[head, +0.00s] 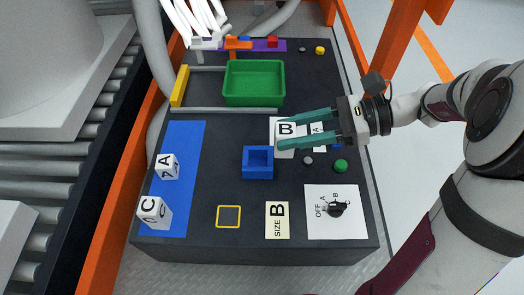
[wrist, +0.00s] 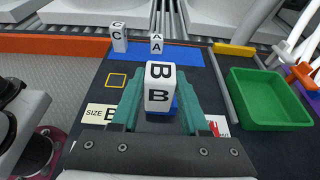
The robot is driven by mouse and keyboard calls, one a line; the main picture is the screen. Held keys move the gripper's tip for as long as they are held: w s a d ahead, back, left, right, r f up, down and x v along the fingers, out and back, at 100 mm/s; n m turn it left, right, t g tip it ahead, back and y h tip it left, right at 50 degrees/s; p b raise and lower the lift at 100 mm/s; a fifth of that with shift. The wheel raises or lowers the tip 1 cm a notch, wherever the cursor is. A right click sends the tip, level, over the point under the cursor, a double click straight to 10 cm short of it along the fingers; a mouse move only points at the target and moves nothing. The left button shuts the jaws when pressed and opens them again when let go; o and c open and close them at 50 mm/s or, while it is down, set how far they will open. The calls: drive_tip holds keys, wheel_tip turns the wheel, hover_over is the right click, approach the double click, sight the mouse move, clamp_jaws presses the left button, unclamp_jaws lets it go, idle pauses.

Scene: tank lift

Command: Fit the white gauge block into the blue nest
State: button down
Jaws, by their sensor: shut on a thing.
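My gripper (head: 279,133) has teal fingers and is shut on the white gauge block marked B (head: 285,130), near the middle of the table. In the wrist view the block (wrist: 159,88) sits upright between the fingertips, with a B on its top and on its near face. The blue nest (head: 257,172) is a square, open-topped box just left of and in front of the held block in the head view. In the wrist view the nest (wrist: 174,106) shows partly behind the block, which hides much of it. The block appears above the table and apart from the nest.
White blocks A (head: 165,166) and C (head: 154,212) stand on a blue mat (head: 188,140). A green bin (head: 254,98) is at the back. A SIZE B card (head: 277,230), a dial panel (head: 350,222) and a green button (head: 341,166) lie forward and right.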

hover_over(264, 150)
drive_tip(key=s, duration=0.2)
wheel_tip(264, 150, down, 3)
drive_tip(key=shift+f, duration=0.15)
wheel_tip(264, 150, down, 3)
drive_tip(key=shift+f, duration=0.4)
drive_tip(key=shift+c, duration=2.1)
unclamp_jaws()
drive_tip(key=shift+f, duration=0.1)
